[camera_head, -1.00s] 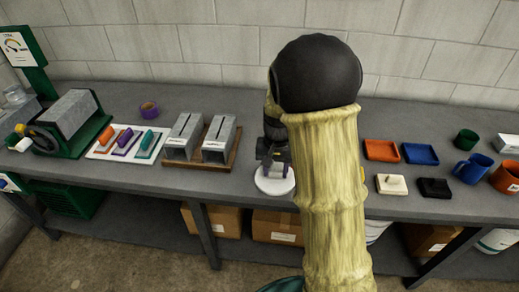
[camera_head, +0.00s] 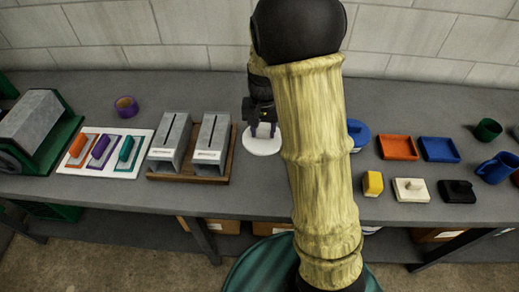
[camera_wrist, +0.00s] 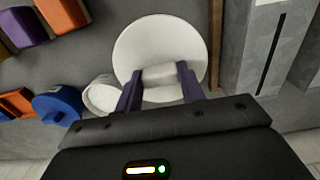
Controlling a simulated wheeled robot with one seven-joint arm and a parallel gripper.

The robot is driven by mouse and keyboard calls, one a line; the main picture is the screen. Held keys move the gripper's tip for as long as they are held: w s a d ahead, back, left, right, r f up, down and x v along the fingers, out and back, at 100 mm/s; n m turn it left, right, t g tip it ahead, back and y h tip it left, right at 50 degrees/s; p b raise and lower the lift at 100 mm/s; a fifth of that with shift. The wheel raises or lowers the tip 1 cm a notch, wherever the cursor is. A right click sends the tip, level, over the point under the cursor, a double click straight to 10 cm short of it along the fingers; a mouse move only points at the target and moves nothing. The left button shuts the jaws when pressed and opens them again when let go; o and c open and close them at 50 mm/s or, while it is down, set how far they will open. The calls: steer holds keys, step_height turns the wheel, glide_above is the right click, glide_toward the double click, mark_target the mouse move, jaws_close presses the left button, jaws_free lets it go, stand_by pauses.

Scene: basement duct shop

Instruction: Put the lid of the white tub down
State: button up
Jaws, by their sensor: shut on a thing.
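The white lid (camera_head: 262,147) is a flat round disc with a short pale knob. My gripper (camera_head: 264,127) is above it with its purple fingers down. In the wrist view my gripper (camera_wrist: 162,84) is shut on the knob of the lid (camera_wrist: 190,42), which lies level. I cannot tell whether the lid touches the bench. A smaller white round thing (camera_wrist: 101,97), probably the white tub, shows beside the lid in the wrist view, partly covered. In the head view my arm hides that spot.
A wooden board (camera_head: 228,165) with two grey slotted stands is just left of the lid. A blue round thing (camera_head: 358,130), orange tray (camera_head: 397,147), blue tray (camera_head: 440,149) and yellow block (camera_head: 373,183) lie right of my arm. Bench in front of the lid is clear.

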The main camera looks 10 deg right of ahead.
mark_target(263, 137)
steer(key=shift+w, duration=0.15)
steer(key=shift+r, duration=0.1)
steer(key=shift+f, duration=3.15)
steer(key=shift+f, duration=0.1)
steer(key=shift+f+p, duration=0.35)
steer(key=shift+f, duration=1.45)
steer(key=shift+f, duration=0.15)
steer(key=o, duration=1)
steer(key=shift+c, duration=0.2)
